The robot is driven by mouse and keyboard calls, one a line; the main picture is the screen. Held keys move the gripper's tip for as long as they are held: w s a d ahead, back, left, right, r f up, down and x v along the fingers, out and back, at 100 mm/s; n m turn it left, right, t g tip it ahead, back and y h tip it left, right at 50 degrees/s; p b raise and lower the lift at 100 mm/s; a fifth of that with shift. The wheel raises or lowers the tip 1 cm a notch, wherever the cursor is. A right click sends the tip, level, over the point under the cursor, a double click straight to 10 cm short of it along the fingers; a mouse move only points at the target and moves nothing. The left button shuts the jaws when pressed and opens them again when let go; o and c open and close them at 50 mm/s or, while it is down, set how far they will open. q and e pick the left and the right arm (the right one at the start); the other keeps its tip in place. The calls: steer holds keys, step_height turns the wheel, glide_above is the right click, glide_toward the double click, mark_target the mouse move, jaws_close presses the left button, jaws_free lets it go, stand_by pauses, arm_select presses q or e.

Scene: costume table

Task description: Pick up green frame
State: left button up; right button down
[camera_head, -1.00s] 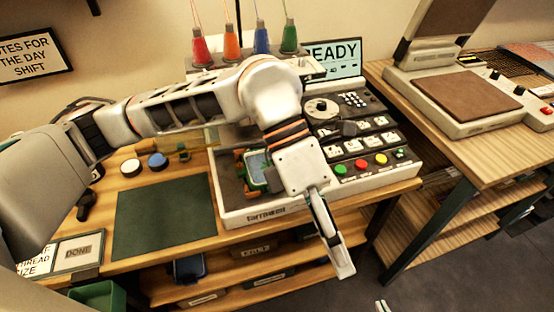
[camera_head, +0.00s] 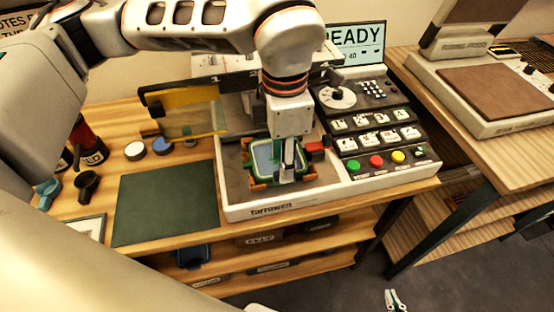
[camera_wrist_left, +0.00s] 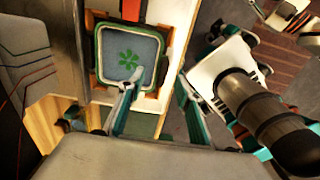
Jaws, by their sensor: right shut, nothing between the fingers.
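The green frame (camera_head: 262,160) is a rounded square hoop around pale blue fabric. It sits on the embroidery machine's bed between orange-brown corner pieces. In the left wrist view the green frame (camera_wrist_left: 118,45) shows a green clover motif. My left gripper (camera_head: 289,158) points down at the frame's right side. In the left wrist view its fingers (camera_wrist_left: 159,77) are apart, one over the fabric near the frame's edge and the other outside it. I cannot tell whether they touch the frame. My right gripper (camera_head: 394,300) is shut and empty at the bottom edge, over the floor, far from the frame.
The machine's control panel (camera_head: 372,130) with coloured buttons stands right of the frame. A clear yellow panel (camera_head: 190,115) stands to the left. A dark green mat (camera_head: 165,208) lies bare on the wooden table. A second table (camera_head: 500,155) with a press is at the right.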

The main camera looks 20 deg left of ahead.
arm_select(q)
steer(key=shift+f, duration=1.85)
jaws_close()
steer(key=shift+r, duration=0.1)
